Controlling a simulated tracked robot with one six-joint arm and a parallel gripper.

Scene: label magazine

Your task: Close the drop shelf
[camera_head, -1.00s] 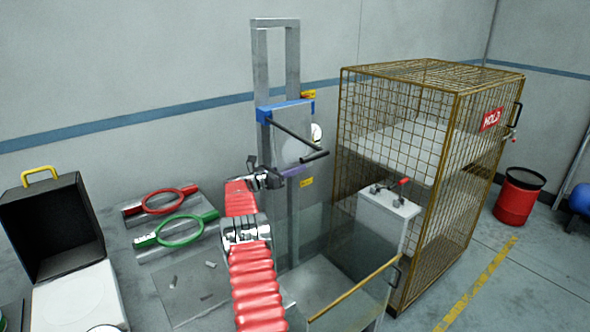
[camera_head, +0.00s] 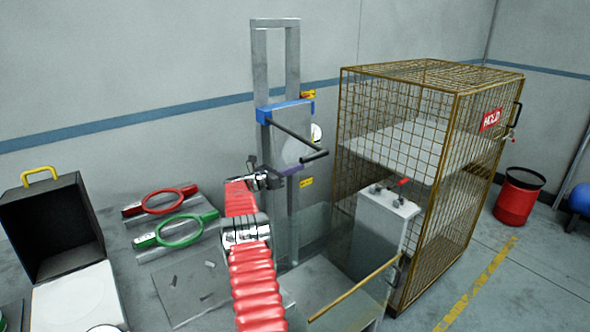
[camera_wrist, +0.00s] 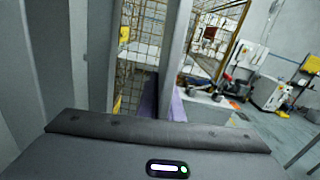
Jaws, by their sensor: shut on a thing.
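A grey panel (camera_head: 290,130) with a blue top stands upright on the tall metal frame, and a black bar with a handle sticks out in front of it. In the wrist view a purple strip (camera_wrist: 179,108) shows just beyond the dark gripper body. My fingertips are too small or hidden to see their exact hold.
A clear guard with a yellow-brown rail (camera_head: 352,290) stands in front. A wire cage (camera_head: 440,110) marked HOLD and a grey box (camera_head: 385,225) with a red lever are at right. Red and green ring tools (camera_head: 180,232), small loose pieces and an open black case (camera_head: 55,230) are at left.

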